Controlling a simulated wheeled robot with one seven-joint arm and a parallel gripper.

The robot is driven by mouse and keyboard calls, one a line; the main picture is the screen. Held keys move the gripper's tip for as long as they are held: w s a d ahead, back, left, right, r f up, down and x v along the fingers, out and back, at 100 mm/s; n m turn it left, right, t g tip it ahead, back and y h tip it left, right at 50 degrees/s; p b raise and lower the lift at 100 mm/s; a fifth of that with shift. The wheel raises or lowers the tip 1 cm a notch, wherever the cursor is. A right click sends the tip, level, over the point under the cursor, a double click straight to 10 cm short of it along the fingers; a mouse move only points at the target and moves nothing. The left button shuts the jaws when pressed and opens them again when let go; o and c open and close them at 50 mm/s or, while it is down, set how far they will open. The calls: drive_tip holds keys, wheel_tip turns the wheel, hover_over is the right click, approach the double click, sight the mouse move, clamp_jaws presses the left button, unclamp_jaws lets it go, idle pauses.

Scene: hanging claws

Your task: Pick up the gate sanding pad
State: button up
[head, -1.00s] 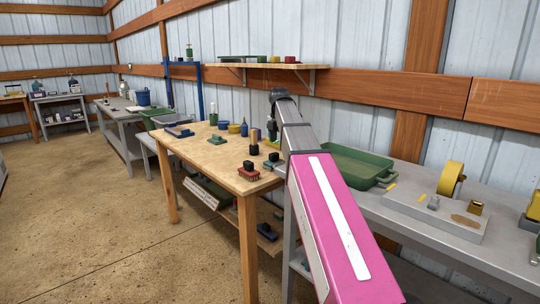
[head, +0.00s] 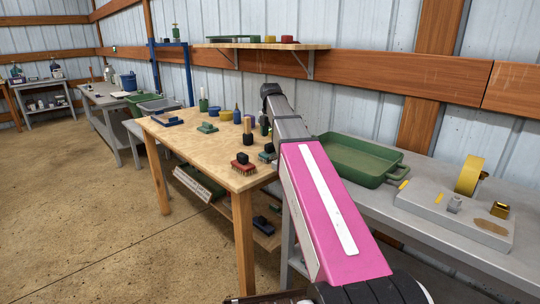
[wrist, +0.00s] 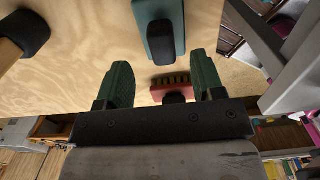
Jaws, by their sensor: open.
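I cannot tell for sure which object is the gate sanding pad. A teal block with a black handle (head: 267,155) lies near the right edge of the wooden table, partly hidden by my arm; another teal block (head: 207,128) lies farther back. In the wrist view, a teal block with a black handle (wrist: 158,8) is beyond my fingertips. My gripper (wrist: 160,62) is open and empty, its green fingers apart above the table. A red brush (wrist: 172,91) shows between the fingers, below them; it also shows in the head view (head: 243,165).
The wooden table (head: 178,146) also holds blue and yellow containers and upright bottles. To the right, a grey bench (head: 408,222) holds a green tray (head: 352,170) and a yellow roll (head: 469,174). A shelf (head: 310,46) hangs above. The floor at left is clear.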

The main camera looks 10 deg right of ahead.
sight(270, 143)
drive_tip(key=f, duration=0.5)
drive_tip(key=shift+s+a, duration=0.1)
drive_tip(key=shift+s, duration=0.1)
drive_tip(key=c, duration=1.1)
drive_tip(key=shift+o, duration=0.2)
